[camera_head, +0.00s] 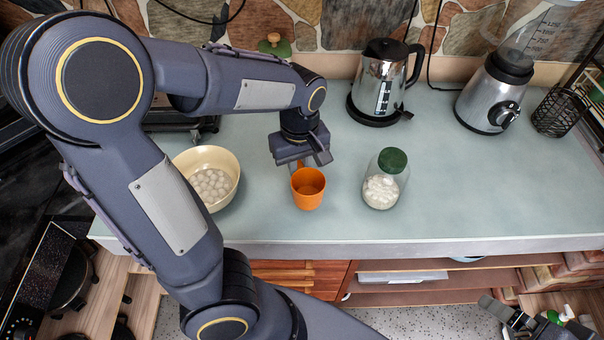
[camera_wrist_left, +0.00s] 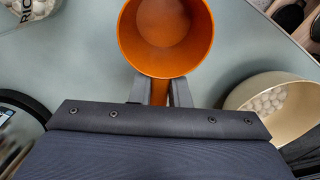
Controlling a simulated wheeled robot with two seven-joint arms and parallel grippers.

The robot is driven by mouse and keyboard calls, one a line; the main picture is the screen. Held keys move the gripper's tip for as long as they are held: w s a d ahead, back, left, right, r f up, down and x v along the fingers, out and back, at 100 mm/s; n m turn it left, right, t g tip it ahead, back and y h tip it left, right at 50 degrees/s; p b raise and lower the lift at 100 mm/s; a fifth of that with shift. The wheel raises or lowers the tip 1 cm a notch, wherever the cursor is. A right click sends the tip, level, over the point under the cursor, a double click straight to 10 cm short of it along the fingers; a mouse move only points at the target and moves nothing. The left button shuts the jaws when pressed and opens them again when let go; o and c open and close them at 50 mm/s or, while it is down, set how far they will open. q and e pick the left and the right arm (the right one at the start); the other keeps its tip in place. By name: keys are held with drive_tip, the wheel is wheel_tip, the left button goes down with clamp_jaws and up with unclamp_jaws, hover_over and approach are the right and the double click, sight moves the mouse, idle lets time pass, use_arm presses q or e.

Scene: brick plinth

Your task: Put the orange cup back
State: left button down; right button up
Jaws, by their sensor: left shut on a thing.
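The orange cup (camera_head: 308,196) is upright over the front middle of the counter, between a cream bowl and a glass jar. I cannot tell whether its base touches the counter. My left gripper (camera_head: 299,164) is at the cup's far side, shut on its handle. In the left wrist view the two fingers (camera_wrist_left: 160,92) pinch the handle from both sides, and the orange cup (camera_wrist_left: 166,35) looks empty. Part of what looks like my right gripper (camera_head: 508,314) shows at the bottom right, away from the cup; its jaws are unclear.
The cream bowl (camera_head: 227,162) with several white round things stands left of the cup. The green-lidded jar (camera_head: 385,180) stands close on its right. A kettle (camera_head: 383,80) and a blender (camera_head: 493,95) stand behind. The counter (camera_head: 470,190) is clear at right; its front edge is near.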

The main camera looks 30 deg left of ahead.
sight(301, 166)
use_arm(q)
drive_tip(key=shift+w+a+f, duration=0.2)
drive_tip(key=shift+w+f, duration=0.25)
drive_tip(key=shift+f, duration=0.15)
drive_tip(key=shift+w+a+f, duration=0.2)
drive_tip(key=shift+w+f, duration=0.2)
drive_tip(key=shift+f, duration=0.2)
drive_tip(key=shift+w+f, duration=0.1)
drive_tip(key=shift+f, duration=1.55)
drive_tip(key=shift+f, duration=0.2)
drive_tip(key=c, duration=1.4)
unclamp_jaws()
